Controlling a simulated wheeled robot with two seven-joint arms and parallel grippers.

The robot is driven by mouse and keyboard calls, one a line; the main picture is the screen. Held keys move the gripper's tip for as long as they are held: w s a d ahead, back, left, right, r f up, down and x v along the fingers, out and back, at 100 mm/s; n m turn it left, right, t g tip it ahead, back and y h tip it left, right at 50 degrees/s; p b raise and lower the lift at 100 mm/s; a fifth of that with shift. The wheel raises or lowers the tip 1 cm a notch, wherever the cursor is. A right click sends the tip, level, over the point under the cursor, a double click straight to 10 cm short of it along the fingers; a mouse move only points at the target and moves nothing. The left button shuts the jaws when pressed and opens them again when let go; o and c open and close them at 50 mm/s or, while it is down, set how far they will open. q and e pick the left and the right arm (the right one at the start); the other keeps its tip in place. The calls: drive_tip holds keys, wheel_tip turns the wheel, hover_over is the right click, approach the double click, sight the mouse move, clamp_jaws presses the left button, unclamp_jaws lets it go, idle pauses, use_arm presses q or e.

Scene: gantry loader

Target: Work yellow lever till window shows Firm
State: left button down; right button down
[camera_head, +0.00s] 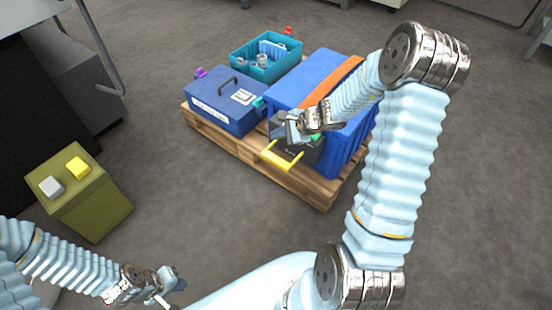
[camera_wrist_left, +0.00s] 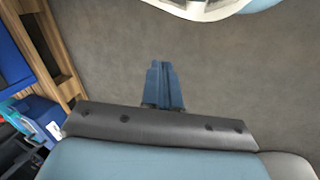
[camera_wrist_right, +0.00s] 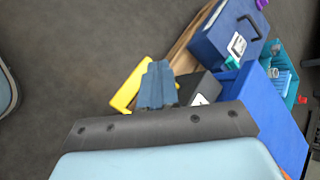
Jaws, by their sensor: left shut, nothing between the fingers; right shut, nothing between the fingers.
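The yellow lever (camera_head: 281,156) is a U-shaped handle on the front of a dark box (camera_head: 306,157) at the blue crate's near side. A small green patch (camera_head: 317,137) shows on that box; no window text is readable. My right gripper (camera_head: 292,130) is shut and empty, above the lever and the dark box. In the right wrist view its fingers (camera_wrist_right: 157,85) overlap the line of sight to the lever (camera_wrist_right: 128,88); I cannot tell if they touch. My left gripper (camera_head: 170,293) is shut and empty low at left, far from the lever; its fingers show in the left wrist view (camera_wrist_left: 163,82).
The wooden pallet (camera_head: 312,194) carries the tall blue crate (camera_head: 343,152) with an orange strap (camera_head: 335,80), a blue lidded case (camera_head: 218,112) and a teal bin (camera_head: 252,68). An olive box (camera_head: 97,208) with yellow and grey blocks stands left. The floor between is clear.

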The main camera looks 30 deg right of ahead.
drive_tip(key=b, duration=0.7)
hover_over(277, 160)
drive_tip(key=f, duration=0.8)
drive_tip(key=shift+s+d, duration=0.1)
drive_tip(key=shift+d, duration=0.1)
drive_tip(key=shift+f, duration=0.4)
drive_tip(key=shift+b, duration=0.35)
idle(0.4)
drive_tip(key=shift+f+b, duration=0.4)
drive_tip(key=shift+b, duration=0.1)
drive_tip(key=shift+f+b, duration=1.65)
drive_tip(key=shift+b, duration=0.3)
idle(1.5)
drive_tip(key=shift+r, duration=0.15)
idle(0.5)
drive_tip(key=shift+r+p, duration=1.45)
drive_tip(key=shift+r, duration=0.45)
